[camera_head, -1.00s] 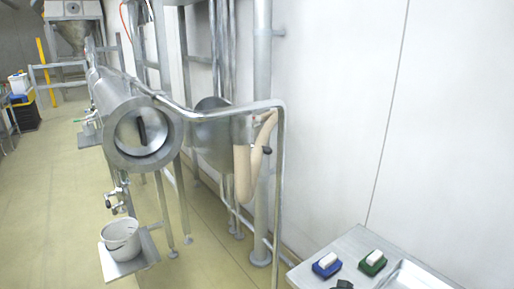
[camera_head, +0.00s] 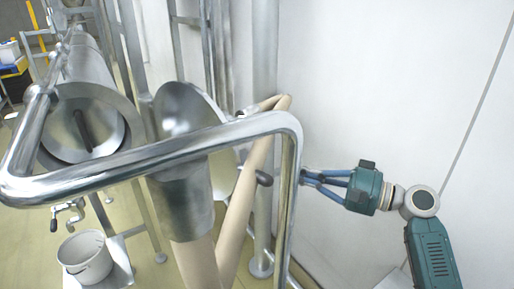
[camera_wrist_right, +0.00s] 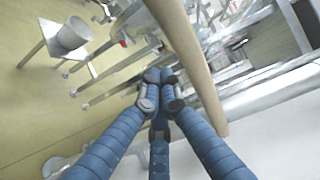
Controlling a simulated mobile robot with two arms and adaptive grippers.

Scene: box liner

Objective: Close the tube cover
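A large steel cylinder (camera_head: 85,70) lies at the left of the head view, its round end face (camera_head: 85,130) marked by a dark bar. Beside it a steel tube (camera_head: 185,205) stands below a flared round steel piece (camera_head: 185,110); I cannot tell for certain which part is the cover. A dark knob (camera_head: 264,178) sits by the beige pipe. My right gripper (camera_head: 307,179) is just right of the rail's upright, with its blue fingers drawn together. In the right wrist view the fingertips (camera_wrist_right: 160,92) meet with nothing visible between them. My left gripper is out of view.
A steel rail (camera_head: 150,155) crosses in front of the cylinder and tube and bends down at the right. Beige pipes (camera_head: 240,210) run behind it; one passes close beside the fingers in the wrist view (camera_wrist_right: 190,55). A white bucket (camera_head: 85,257) stands lower left.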

